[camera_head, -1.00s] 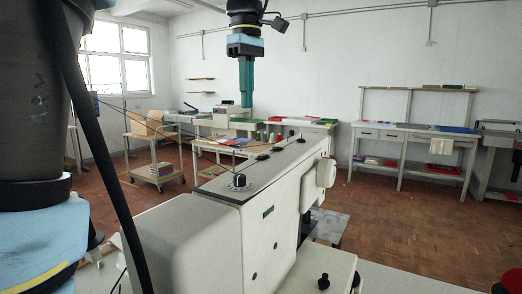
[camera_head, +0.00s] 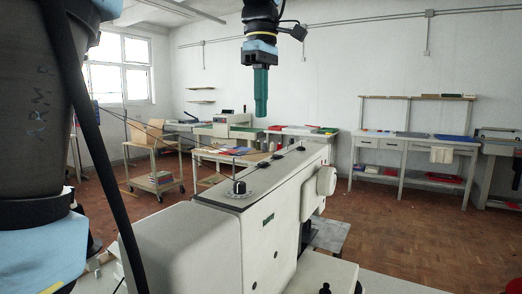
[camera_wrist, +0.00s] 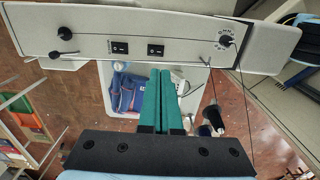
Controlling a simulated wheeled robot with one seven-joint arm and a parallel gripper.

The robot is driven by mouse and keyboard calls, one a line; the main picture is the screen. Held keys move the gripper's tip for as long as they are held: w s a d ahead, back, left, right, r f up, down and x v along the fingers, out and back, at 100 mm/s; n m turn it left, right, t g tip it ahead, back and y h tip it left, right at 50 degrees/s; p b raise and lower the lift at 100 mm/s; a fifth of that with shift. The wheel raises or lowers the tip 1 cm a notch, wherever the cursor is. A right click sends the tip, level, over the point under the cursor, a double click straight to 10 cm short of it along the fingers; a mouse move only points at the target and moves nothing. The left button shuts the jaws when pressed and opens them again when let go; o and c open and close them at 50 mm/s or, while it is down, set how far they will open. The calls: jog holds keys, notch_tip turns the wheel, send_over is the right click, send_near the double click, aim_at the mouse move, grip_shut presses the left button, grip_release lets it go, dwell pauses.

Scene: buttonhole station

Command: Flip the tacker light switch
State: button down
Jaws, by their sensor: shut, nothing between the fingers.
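The white buttonhole machine (camera_head: 215,237) stands on the bench in front of me. In the wrist view its long pale top panel (camera_wrist: 190,38) carries two small black rocker switches, a left one (camera_wrist: 120,47) and a right one (camera_wrist: 156,50). Their labels are too small to read, so I cannot tell which is the tacker light switch. My gripper (camera_head: 261,115) has green fingers, pressed together and empty, pointing down above the machine's far part. In the wrist view the fingertips (camera_wrist: 164,73) appear just below the right switch, apparently above the panel and apart from it.
A black dial (camera_head: 239,188) stands up from the near end of the machine's top. In the wrist view, knobs (camera_wrist: 65,33) and a thread guide rod flank the switches. Thin threads cross above the machine. Tables and a trolley (camera_head: 157,183) stand far behind.

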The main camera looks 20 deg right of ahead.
aim_at(261, 163)
notch_tip(261, 163, down, 10)
jog(key=shift+p, duration=0.7)
jog(key=shift+f, duration=0.1)
